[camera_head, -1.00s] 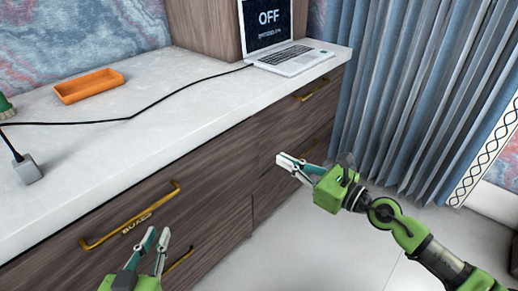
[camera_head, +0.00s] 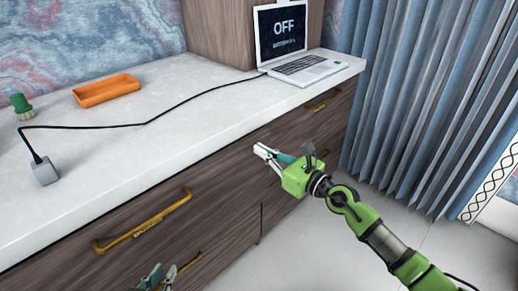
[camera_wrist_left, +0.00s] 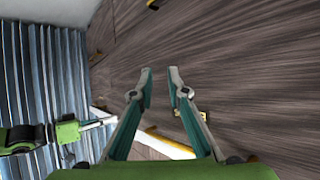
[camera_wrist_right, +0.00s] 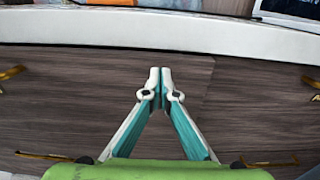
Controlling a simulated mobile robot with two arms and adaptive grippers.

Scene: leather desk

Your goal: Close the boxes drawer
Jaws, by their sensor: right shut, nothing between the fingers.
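The drawer labelled BOXES (camera_head: 100,268) is the upper left drawer of the wooden desk, with a gold handle (camera_head: 145,222) across its front. Its front looks about flush with the cabinet in the head view, though any small gap is hard to judge. My left gripper (camera_head: 160,276) shows only its fingertips at the bottom edge, below that handle. Its fingers stand apart and empty in the left wrist view (camera_wrist_left: 160,75), facing the wood. My right gripper (camera_head: 262,154) is shut and empty, in front of the cabinet, right of the BOXES handle. Its fingertips meet in the right wrist view (camera_wrist_right: 160,75).
The pale countertop (camera_head: 170,140) holds an orange tray (camera_head: 106,90), a laptop (camera_head: 290,50), a grey block (camera_head: 45,171) on a black cable and a green-capped object (camera_head: 22,106). Another gold handle (camera_head: 323,100) is farther right. Curtains (camera_head: 420,110) hang at right.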

